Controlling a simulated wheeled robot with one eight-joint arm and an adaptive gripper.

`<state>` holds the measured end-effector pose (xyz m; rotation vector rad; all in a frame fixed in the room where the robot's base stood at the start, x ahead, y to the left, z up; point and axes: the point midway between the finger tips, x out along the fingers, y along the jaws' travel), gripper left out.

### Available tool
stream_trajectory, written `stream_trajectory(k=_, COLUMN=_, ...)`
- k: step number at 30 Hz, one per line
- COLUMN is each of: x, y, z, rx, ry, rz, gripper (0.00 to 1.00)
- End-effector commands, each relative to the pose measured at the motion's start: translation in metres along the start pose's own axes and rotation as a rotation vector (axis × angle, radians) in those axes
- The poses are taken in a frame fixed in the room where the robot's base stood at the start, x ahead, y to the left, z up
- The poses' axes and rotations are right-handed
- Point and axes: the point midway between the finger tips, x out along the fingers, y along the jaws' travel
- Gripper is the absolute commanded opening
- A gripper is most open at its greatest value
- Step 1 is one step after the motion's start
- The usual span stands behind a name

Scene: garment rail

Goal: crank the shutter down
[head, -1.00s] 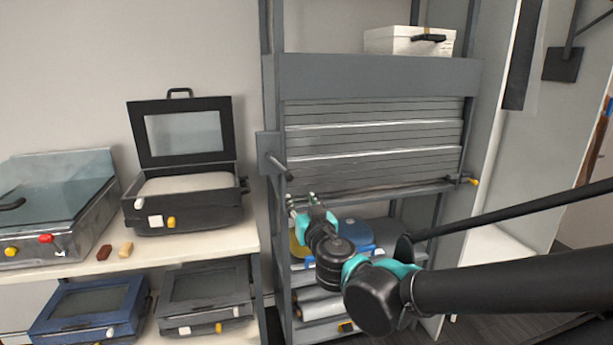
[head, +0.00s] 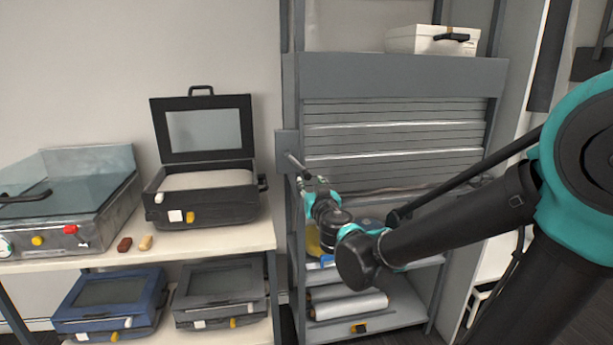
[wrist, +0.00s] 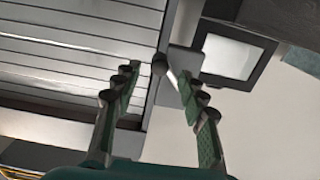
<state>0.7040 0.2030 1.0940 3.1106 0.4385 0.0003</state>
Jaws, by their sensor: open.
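The grey slatted shutter (head: 395,140) hangs part way down in the tall grey rack, with open shelf space below it. Its crank (head: 297,163) sticks out from a grey plate on the rack's left post. My gripper (head: 308,184) is just below the crank in the head view, with its fingers small and partly hard to make out. In the wrist view my gripper (wrist: 159,76) is open, and the dark round end of the crank handle (wrist: 159,64) shows between its fingertips. I cannot tell whether the fingers touch it. The shutter slats (wrist: 75,60) fill the wrist view's left side.
A white bench (head: 220,238) on the left bears an open black case (head: 205,200), a glass-lidded box and two small blocks. Two closed cases lie below. A white box (head: 432,40) sits atop the rack. Rolls (head: 345,306) lie on a lower shelf.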

Motion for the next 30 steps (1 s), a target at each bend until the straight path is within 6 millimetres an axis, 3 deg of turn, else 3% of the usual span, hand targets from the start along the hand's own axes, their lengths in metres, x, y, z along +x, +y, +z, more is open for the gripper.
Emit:
stream_trajectory(k=12, x=0.059, y=0.0, z=0.0, rx=0.0, ry=0.0, rz=0.001, gripper=0.42)
stream_trajectory(k=26, x=0.071, y=0.0, z=0.0, rx=0.0, ry=0.0, rz=0.0, gripper=0.42)
stream_trajectory(k=30, x=0.07, y=0.0, z=0.0, rx=0.0, ry=0.0, rz=0.0, gripper=0.29)
